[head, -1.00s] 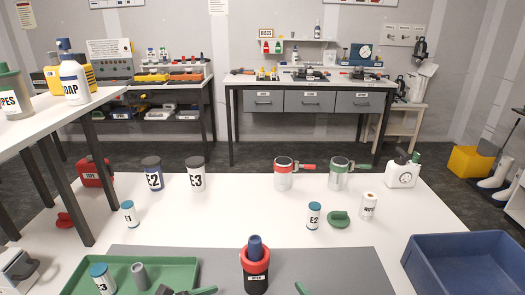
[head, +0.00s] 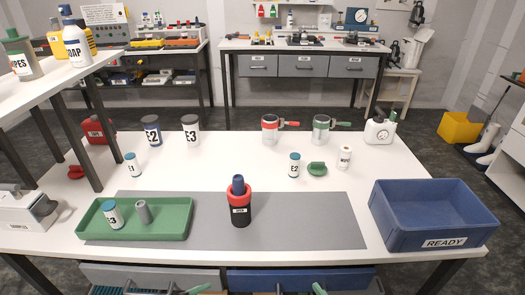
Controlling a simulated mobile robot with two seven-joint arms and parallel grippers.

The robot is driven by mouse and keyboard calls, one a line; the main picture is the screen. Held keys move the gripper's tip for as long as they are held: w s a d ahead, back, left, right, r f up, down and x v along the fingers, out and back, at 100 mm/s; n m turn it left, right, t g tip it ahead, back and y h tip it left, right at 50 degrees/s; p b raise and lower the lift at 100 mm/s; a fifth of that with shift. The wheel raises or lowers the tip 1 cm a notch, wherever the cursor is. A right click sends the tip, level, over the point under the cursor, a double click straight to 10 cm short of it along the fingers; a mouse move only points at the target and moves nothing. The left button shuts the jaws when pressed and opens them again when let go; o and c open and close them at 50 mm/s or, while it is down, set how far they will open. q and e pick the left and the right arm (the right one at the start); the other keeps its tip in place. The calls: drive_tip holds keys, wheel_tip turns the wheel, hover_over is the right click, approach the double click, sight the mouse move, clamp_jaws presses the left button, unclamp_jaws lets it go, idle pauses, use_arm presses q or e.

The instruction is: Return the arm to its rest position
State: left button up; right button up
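At the bottom edge of the head view, two slanted green tips show, which look like parts of my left gripper (head: 198,289) and my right gripper (head: 320,289). Both are cut off by the frame, so their opening and anything between their fingers is hidden. They appear in front of the bench's near edge, low and apart from the items on the worktop. A black bottle with a red collar and blue top (head: 240,205) stands upright on the grey mat (head: 300,220), with no gripper at it.
A green tray (head: 170,228) holds an E3 bottle (head: 112,214) and a grey cylinder (head: 143,211). A blue READY bin (head: 395,235) stands at the right. Jars, mugs and small bottles line the back of the white bench (head: 230,165). A raised shelf (head: 50,75) overhangs the left.

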use_arm(q)
drive_tip(key=s+a+f+m+y+p, duration=0.1)
drive_tip(key=s+a+f+m+y, duration=0.1)
drive_tip(key=s+m, duration=0.8)
drive_tip(key=s+a+f+m+y+p, duration=0.2)
drive_tip(key=s+a+m+y, duration=0.2)
drive_tip(key=s+m, duration=0.6)
drive_tip(key=s, duration=0.3)
drive_tip(key=shift+s+a+f+m+p, duration=0.2)
drive_tip(key=shift+a+f+m+p, duration=0.1)
drive_tip(key=shift+m, duration=0.1)
use_arm(e)
drive_tip(key=s+d+f+g+h, duration=0.1)
drive_tip(key=s+d+f, duration=0.2)
drive_tip(key=s, duration=0.4)
drive_tip(key=s+d+f+m+g+h, duration=0.1)
drive_tip(key=s+d+f, duration=0.3)
drive_tip(key=s, duration=0.4)
drive_tip(key=s+d+f+m+g+h, duration=0.1)
drive_tip(key=s+d+f+g+h, duration=0.1)
drive_tip(key=s, duration=0.6)
drive_tip(key=d+f+g, duration=0.1)
drive_tip(key=d, duration=0.1)
drive_tip(key=shift+d+f, duration=0.2)
drive_tip(key=shift+d, duration=0.2)
